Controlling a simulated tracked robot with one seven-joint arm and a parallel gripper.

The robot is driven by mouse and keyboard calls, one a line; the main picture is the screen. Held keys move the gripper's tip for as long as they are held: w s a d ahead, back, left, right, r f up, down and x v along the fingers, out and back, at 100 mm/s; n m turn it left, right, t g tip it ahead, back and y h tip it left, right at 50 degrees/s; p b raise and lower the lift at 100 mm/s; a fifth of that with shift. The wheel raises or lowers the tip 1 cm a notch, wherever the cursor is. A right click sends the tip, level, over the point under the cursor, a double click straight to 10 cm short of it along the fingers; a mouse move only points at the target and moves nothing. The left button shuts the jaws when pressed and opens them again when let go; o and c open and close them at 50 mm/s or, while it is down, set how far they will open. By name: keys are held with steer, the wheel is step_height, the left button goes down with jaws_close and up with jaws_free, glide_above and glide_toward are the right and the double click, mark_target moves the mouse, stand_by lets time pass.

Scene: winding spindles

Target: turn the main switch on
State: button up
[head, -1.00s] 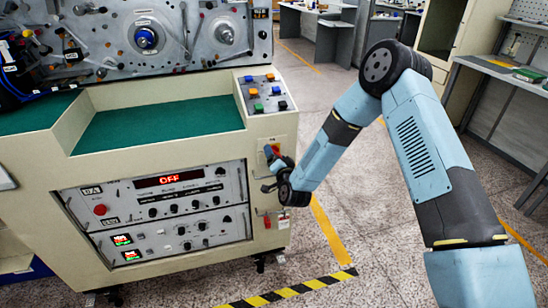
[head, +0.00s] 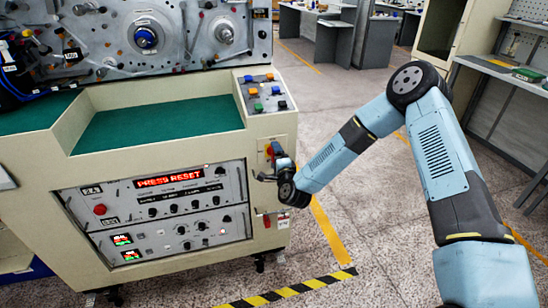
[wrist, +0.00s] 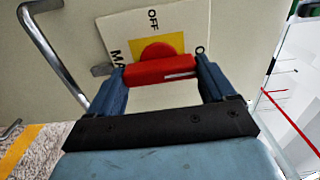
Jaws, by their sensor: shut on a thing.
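The main switch has a red handle (wrist: 160,70) on a yellow square. Its pale label plate (wrist: 185,25) reads OFF, with other lettering partly cut off. My gripper (wrist: 161,78) is shut on the red handle, with one blue finger at each end of it. In the head view my gripper (head: 273,163) is at the right end panel of the machine and mostly hides the switch. The machine's red display (head: 170,180) reads PRESS RESET.
A bent metal handle (wrist: 55,60) stands out from the panel left of my gripper. A sloped box of coloured buttons (head: 265,93) sits above the switch. A red padlock-like item and tag (head: 283,220) hang below.

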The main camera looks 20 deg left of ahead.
steer(key=shift+d+f+m, duration=0.2)
steer(key=shift+f+m, duration=0.1)
steer(key=o, duration=0.7)
steer(key=shift+o, duration=0.9)
steer(key=shift+r, duration=0.1)
steer(key=shift+s, duration=0.1)
steer(key=v, duration=1.3)
steer(key=shift+s, duration=0.25)
steer(key=shift+d, duration=0.1)
